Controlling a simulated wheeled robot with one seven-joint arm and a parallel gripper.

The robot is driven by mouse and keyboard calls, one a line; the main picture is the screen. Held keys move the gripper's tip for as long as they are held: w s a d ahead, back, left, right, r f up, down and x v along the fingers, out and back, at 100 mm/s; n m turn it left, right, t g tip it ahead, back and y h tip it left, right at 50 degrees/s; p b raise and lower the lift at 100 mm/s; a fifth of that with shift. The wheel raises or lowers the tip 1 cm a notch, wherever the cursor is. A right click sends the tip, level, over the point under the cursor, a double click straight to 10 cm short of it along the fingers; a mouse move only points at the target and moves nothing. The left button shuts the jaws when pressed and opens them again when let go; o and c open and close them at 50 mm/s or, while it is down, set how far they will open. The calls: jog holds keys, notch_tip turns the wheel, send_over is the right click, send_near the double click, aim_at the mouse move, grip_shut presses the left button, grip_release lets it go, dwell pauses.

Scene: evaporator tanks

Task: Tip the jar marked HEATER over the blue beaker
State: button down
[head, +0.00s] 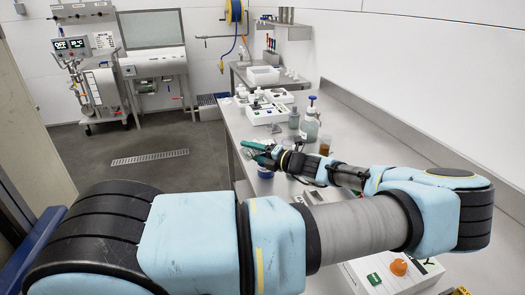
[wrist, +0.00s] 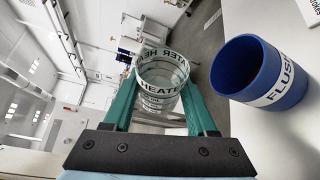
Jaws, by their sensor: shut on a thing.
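My gripper (wrist: 162,84) is shut on a clear glass jar marked HEATER (wrist: 163,98), its green fingers on both sides of the jar. The jar's open rim shows in the wrist view; I cannot tell its exact tilt or what it contains. In the head view my gripper (head: 263,152) is over the left edge of the bench, and the jar is hard to make out there. The blue beaker (wrist: 245,72), with a white FLUSH band, is to the right of the jar and apart from it in the wrist view. It also shows just below my gripper in the head view (head: 265,172).
The steel bench (head: 234,127) runs back along the right wall. A blue-topped bottle (head: 310,125) and a small brown container (head: 325,145) stand beyond my arm. White devices (head: 266,113) sit further back. A control box with an orange knob (head: 398,267) is near front right.

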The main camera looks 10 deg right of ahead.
jog(key=shift+r+m+p, duration=0.3)
jog(key=shift+m+p, duration=0.2)
jog(key=shift+p, duration=0.55)
dwell(1.3)
jog(key=shift+w+d+r+m+t+y, duration=0.1)
jog(key=shift+d+r+m+t+y, duration=0.15)
jog(key=shift+m, duration=0.4)
jog(key=shift+w+d+r+m+t+y, duration=0.1)
jog(key=shift+r+m+t+y, duration=0.2)
jog(key=shift+m, duration=0.35)
dwell(2.4)
jog(key=shift+f, duration=0.1)
dwell(0.8)
jog(key=shift+s+a+f+n+g+h, duration=0.15)
jog(key=shift+f+n+g+h, duration=0.25)
jog(key=shift+n, duration=0.7)
jog(key=shift+s+a+f+n+g+h, duration=0.1)
jog(key=shift+a+f+n+g+h, duration=0.3)
jog(key=shift+n, duration=0.7)
jog(key=shift+d+f+n+h, duration=0.1)
jog(key=shift+f+n+h, duration=0.8)
jog(key=shift+n, duration=0.6)
jog(key=shift+w+d+f+n+h, duration=0.15)
jog(key=shift+f+n+h, duration=0.25)
jog(key=shift+n, duration=0.4)
